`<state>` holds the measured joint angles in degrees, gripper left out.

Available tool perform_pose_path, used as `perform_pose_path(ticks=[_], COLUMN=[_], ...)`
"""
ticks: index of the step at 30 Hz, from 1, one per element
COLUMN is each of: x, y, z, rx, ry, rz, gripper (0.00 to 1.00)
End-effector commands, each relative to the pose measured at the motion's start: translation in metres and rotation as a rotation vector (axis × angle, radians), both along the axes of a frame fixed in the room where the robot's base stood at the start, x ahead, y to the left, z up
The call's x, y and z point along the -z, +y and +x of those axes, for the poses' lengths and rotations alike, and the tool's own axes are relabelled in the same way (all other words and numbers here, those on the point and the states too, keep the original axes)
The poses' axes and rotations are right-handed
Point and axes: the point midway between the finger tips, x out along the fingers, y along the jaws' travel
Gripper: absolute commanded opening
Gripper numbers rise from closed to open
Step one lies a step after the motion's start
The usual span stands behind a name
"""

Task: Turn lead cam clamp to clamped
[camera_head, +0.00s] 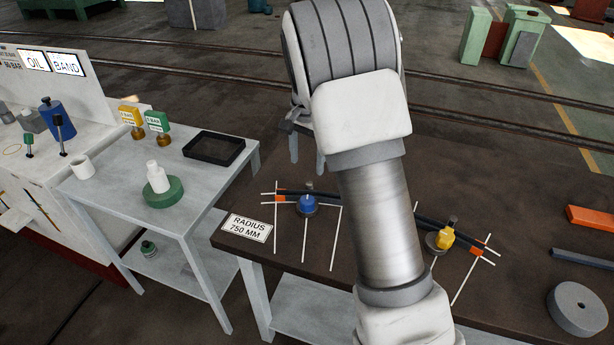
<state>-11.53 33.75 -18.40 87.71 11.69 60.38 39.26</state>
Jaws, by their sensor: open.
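Two small clamps sit along a dark curved bar (345,199) on the brown table (315,270). One is blue (307,205) on a round dark base with a small upright knob, at the bar's left end. The other is yellow (445,237) with a dark upright post, at the right end. I cannot tell which is the lead cam clamp, or how its cam stands. My gripper (307,168) is above and behind the blue clamp in the picture, fingers pointing down, open and apart from it. My arm hides the middle of the bar.
A "RADIUS 750 MM" sign (247,228) lies at the table's left edge. A grey side table (110,193) holds a black tray (214,148) and a green-based bottle (160,184).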

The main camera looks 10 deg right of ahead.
Motion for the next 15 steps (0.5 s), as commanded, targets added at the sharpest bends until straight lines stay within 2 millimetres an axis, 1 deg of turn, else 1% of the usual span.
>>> perform_pose_path(ticks=[1,3,6,9,15], x=[-0.010,-0.019,-0.027,-0.030,-0.031], y=[0.000,0.000,0.000,0.000,0.000], z=[0.001,0.001,0.000,0.000,0.000], rx=[0.000,0.000,0.001,0.001,0.001], ry=[-0.004,-0.003,-0.001,-0.001,-0.001], rz=[0.000,0.000,-0.001,-0.001,-0.001], gripper=[0.81,0.81,0.81,0.81,0.81])
